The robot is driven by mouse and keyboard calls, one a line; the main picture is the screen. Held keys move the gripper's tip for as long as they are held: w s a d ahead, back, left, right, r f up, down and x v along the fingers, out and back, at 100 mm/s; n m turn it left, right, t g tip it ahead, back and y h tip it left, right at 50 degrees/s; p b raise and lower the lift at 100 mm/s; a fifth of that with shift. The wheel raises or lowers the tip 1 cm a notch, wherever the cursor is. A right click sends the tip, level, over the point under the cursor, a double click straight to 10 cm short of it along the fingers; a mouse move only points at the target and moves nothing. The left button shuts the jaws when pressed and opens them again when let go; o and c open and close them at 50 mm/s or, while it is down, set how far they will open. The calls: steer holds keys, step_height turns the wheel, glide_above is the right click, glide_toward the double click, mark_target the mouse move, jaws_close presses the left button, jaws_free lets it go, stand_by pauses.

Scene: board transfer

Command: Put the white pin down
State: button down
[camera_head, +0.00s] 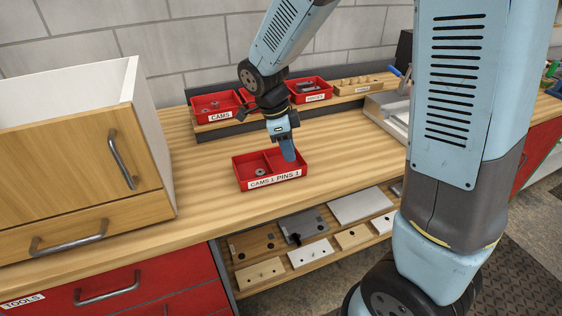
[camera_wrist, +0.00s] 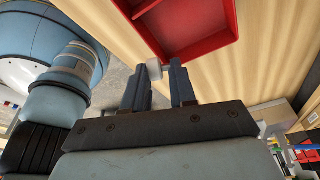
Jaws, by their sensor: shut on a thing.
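My gripper (camera_head: 288,156) points down over the right compartment of a red tray (camera_head: 272,183) labelled "CAMS 1 PINS 1". In the wrist view my gripper (camera_wrist: 158,76) is shut on a small white pin (camera_wrist: 154,69), which shows between its fingertips. The pin is hidden behind the fingers in the head view. The tray also shows in the wrist view (camera_wrist: 205,45), just beyond the fingertips. A grey metal cam (camera_head: 261,172) lies in the tray's left compartment. I cannot tell whether the pin touches the tray.
Red bins, one labelled "CAMS" (camera_head: 218,108), stand on a raised shelf behind. A wooden pin block (camera_head: 358,85) is to their right. A wooden cabinet (camera_head: 85,160) stands at left. Boards (camera_head: 310,251) lie on a lower shelf. The bench top around the tray is clear.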

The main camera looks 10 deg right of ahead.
steer(key=shift+w+a+f, duration=0.3)
steer(key=shift+w+f, duration=0.05)
steer(key=shift+f, duration=0.2)
steer(key=shift+w+a+f, duration=0.3)
steer(key=shift+w+f, duration=0.1)
steer(key=shift+f, duration=0.2)
steer(key=shift+w+a+f, duration=0.3)
steer(key=shift+w+f, duration=0.05)
steer(key=shift+f, duration=1.65)
steer(key=shift+f, duration=0.1)
steer(key=c, duration=1.2)
jaws_free()
steer(key=v, duration=1.2)
